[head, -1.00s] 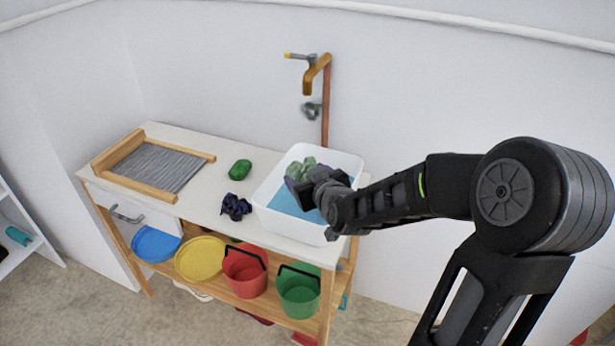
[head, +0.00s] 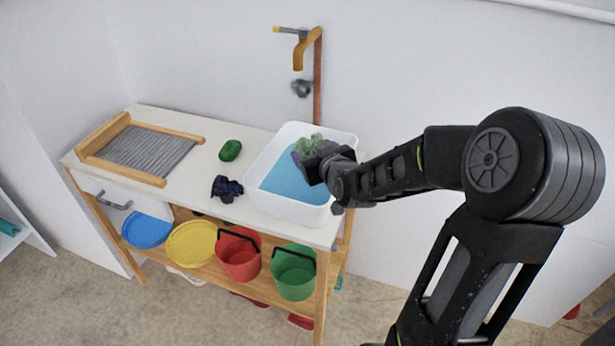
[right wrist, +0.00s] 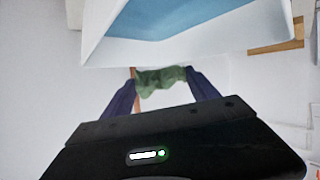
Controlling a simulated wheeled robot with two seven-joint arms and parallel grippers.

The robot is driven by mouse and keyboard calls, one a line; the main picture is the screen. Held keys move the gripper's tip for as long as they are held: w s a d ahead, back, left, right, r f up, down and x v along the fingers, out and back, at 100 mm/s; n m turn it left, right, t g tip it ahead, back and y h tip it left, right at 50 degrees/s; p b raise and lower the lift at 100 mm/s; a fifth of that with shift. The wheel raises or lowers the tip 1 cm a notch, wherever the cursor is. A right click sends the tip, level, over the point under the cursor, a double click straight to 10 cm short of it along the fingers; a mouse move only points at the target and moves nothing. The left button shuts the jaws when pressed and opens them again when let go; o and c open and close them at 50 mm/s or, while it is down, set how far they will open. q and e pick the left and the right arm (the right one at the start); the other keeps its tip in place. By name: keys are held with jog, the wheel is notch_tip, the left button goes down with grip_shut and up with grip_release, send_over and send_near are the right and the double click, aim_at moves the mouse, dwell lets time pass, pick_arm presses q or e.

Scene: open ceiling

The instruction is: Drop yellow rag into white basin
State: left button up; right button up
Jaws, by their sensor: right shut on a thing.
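A crumpled green cloth (head: 309,143) is held in my right gripper (head: 307,158), over the far right part of the white basin (head: 285,208). The basin is filled with blue water and stands at the right end of the counter. In the right wrist view the cloth (right wrist: 160,80) is between purple fingers, and the basin wall (right wrist: 175,52) shows beyond it. The cloth looks green; no plainly yellow rag is seen. I cannot tell whether it touches the water. My left gripper is not in view.
A dark blue crumpled cloth (head: 227,189) and a green lump (head: 230,151) lie on the counter left of the basin. A wooden-framed washboard (head: 150,150) is at the left end. A brass tap (head: 299,55) is on the wall. Coloured buckets and basins fill the shelf below.

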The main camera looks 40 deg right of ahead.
jog(key=shift+f+b, duration=0.6)
jog(key=shift+f, duration=0.8)
jog(key=o, duration=1.4)
jog(key=shift+c, duration=0.2)
jog(key=shift+s, duration=0.1)
jog(key=b+v, duration=0.3)
jog(key=v, duration=0.4)
jog(key=shift+s+r, duration=0.15)
jog(key=shift+s, duration=0.15)
jog(key=shift+a, duration=0.15)
